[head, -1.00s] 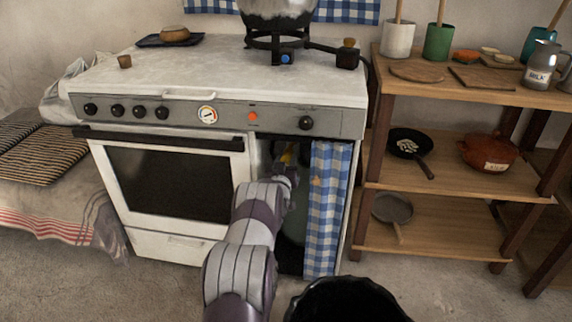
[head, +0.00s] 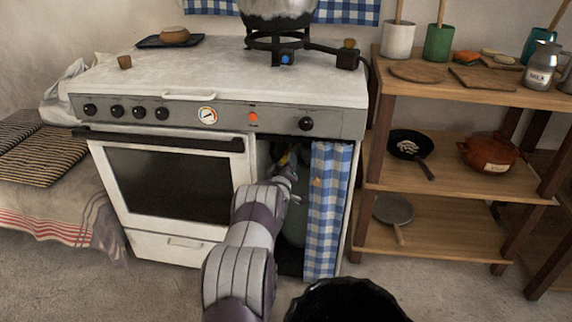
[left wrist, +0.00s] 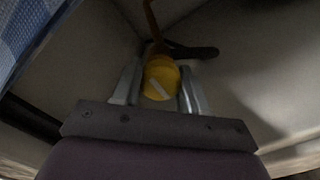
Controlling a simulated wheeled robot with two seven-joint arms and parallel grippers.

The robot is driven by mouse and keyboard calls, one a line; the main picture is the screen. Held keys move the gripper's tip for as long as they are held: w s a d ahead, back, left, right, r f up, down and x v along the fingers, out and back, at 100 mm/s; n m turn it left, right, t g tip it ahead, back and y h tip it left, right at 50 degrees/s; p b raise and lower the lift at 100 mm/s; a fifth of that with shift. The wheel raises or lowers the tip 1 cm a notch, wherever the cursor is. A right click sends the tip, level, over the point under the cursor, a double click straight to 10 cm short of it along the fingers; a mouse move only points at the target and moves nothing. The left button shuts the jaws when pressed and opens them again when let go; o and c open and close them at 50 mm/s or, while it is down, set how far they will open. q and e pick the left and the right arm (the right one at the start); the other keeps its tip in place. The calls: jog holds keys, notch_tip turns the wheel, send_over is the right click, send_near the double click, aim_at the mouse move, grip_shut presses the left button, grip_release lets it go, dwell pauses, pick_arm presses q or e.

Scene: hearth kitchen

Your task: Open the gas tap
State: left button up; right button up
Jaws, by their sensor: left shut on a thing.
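The gas tap (left wrist: 161,80) is a round yellow knob with a pale bar mark running diagonally across its face. It sits in the stove's open compartment, where in the head view only a small bit of yellow (head: 284,159) shows. My left gripper (left wrist: 160,88) is shut on the yellow knob, with one finger on each side of it. In the head view my left gripper (head: 286,170) is reached into the compartment, partly in shadow. The gas bottle (head: 296,222) in the compartment is mostly hidden by my arm and the curtain. My right gripper is not in view.
A blue checked curtain (head: 326,210) hangs at the right side of the compartment. The oven door (head: 170,185) is closed on the left. A wooden shelf (head: 460,180) with pans stands to the right. A pipe (left wrist: 152,22) rises behind the knob.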

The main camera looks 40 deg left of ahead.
pick_arm(q)
jog(key=shift+f, duration=0.1)
dwell(0.3)
jog(key=o, duration=1.1)
jog(key=shift+c, duration=0.2)
jog(key=shift+s, duration=0.1)
jog(key=p+v, duration=0.4)
jog(key=v, duration=0.8)
jog(key=shift+s+d+p, duration=0.2)
jog(key=shift+s+p, duration=0.05)
jog(key=shift+p, duration=0.1)
